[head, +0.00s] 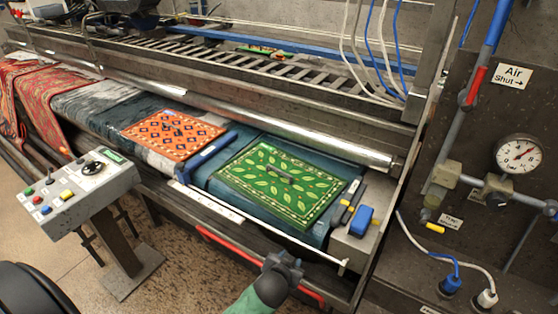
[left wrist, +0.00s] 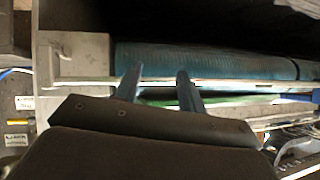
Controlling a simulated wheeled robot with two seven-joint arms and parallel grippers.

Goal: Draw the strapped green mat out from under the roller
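The green mat (head: 240,178) with a yellow leaf pattern lies on the teal bed (head: 222,155), in front of the shiny roller (head: 300,137). My left gripper (head: 284,263) is in front of the near rail, apart from the mat. In the left wrist view its fingers (left wrist: 157,88) are spread with nothing between them, and a green strip (left wrist: 220,100) shows behind them. My right gripper is not in view.
An orange mat (head: 165,135) lies left of the green one, past a blue bar (head: 210,152). A thin white rail (head: 270,230) runs along the front. A blue-handled fitting (head: 360,220) stands at the right end. A button console (head: 80,190) stands at left.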

